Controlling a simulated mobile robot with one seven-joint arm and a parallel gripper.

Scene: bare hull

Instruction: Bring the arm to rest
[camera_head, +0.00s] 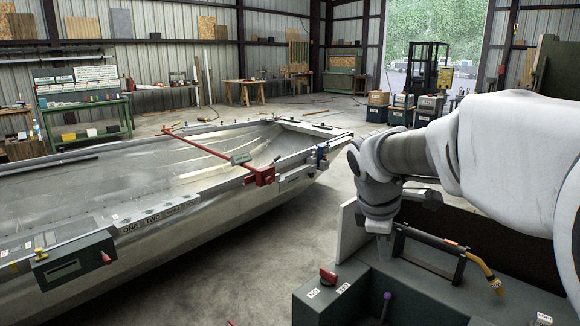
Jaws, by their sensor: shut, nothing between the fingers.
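My arm, in a white cover with grey joints, reaches in from the right side of the head view. Its wrist points down. My gripper (384,250) is at the lower end of the wrist, small and partly lost against the dark things behind it. It is shut and holds nothing. It hangs over the green-grey box top, beside the black handle with a yellow-tipped torch. I cannot tell whether it touches anything there.
A bare metal boat hull (150,190) fills the left, with a red bar clamp (262,174) across it. A yellow-tipped torch (488,276) and red knob (328,275) are near my gripper. Crates (402,108) and a forklift (428,72) stand behind. Concrete floor lies open between.

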